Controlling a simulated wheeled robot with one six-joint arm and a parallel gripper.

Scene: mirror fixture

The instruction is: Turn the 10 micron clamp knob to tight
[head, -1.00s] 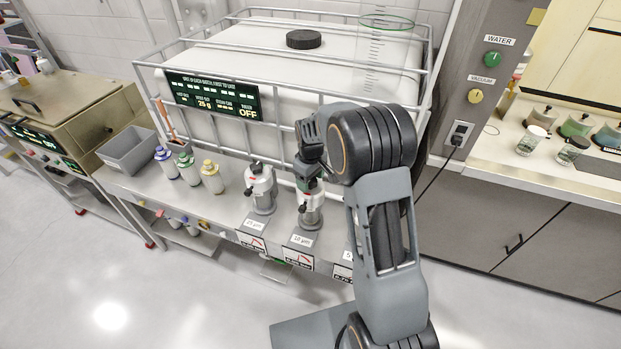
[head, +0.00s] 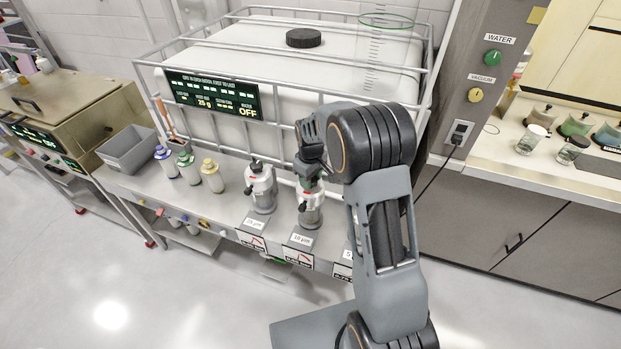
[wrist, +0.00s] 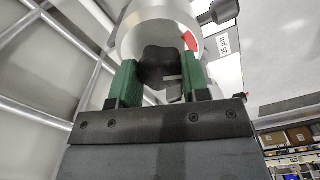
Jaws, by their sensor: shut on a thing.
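The 10 µm holder (head: 309,214) is a light grey upright unit on the bench, behind a label reading 10 µm (head: 300,240). My gripper (head: 309,180) is at its top, and my arm hides part of it. In the wrist view my gripper's green fingers (wrist: 160,82) are on either side of the black knob (wrist: 157,62), shut on it. A red mark (wrist: 190,41) shows on the pale round body behind the knob. The knob's exact angle is hard to read.
The 25 µm holder (head: 262,190) stands close to the left. Capped bottles (head: 189,168) and a grey bin (head: 127,150) are farther left. A caged white tank (head: 290,62) with a display (head: 214,95) stands behind. My arm covers the bench to the right.

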